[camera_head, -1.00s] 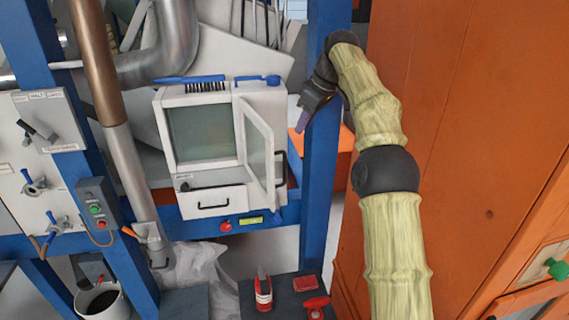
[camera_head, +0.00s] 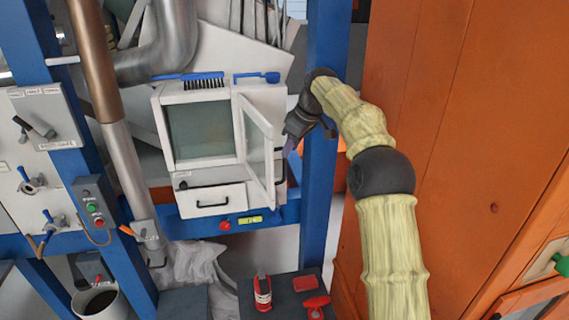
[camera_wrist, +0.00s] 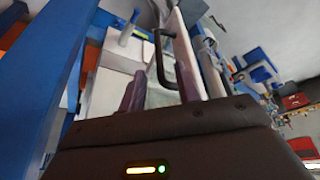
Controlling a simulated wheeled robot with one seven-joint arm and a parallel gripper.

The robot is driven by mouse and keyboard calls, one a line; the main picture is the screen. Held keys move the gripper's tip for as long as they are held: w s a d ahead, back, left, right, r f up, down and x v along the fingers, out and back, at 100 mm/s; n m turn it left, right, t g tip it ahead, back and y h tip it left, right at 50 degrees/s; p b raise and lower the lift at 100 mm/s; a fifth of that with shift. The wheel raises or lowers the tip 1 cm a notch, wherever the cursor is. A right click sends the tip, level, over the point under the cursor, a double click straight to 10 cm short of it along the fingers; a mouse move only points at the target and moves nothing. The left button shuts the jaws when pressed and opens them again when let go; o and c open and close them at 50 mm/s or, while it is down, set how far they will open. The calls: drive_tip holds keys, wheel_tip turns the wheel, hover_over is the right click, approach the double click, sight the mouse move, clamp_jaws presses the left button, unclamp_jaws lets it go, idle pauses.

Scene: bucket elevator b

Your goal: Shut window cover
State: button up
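The window cover (camera_head: 258,151) is a white-framed pane on the front of a white box (camera_head: 200,135). It stands swung open towards me, hinged at the right side of the box's window. Its black handle (camera_head: 281,172) is on the right-hand face, and the handle also shows in the wrist view (camera_wrist: 161,62). My gripper (camera_head: 290,146) is just right of the cover's upper free edge. In the wrist view my gripper (camera_wrist: 160,88) has its purple fingers apart, with the handle seen between them and farther ahead. I cannot tell whether a finger touches the cover.
A blue post (camera_head: 320,150) stands close behind and right of my gripper. A large orange cabinet (camera_head: 460,130) fills the right side. A drawer (camera_head: 214,197) sits below the window.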

drive_tip(key=p, duration=0.1)
hover_over(284, 178)
drive_tip(key=f, duration=0.6)
drive_tip(key=shift+w+f, duration=0.15)
drive_tip(key=shift+w, duration=0.15)
clamp_jaws()
